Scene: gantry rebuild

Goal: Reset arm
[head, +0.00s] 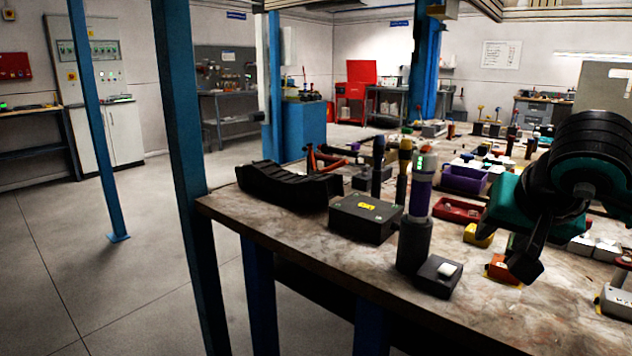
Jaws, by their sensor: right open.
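My right arm, black and teal, comes in from the right edge over the workbench (300,245). My right gripper (526,262) hangs at its lower end, above the bench's right part. It is open, and I see nothing held in it. The gap between its fingers is hard to make out from this angle. A small orange-red block (501,269) is just left of the fingertips in the picture; I cannot tell whether they touch. My left gripper is not in view.
A dark cylinder with a purple band (415,225), a black box with a yellow label (366,218), a black curved tray (285,187), a purple bin (464,179) and a red tray (457,209) crowd the bench. Blue posts (185,150) stand left. The left floor is clear.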

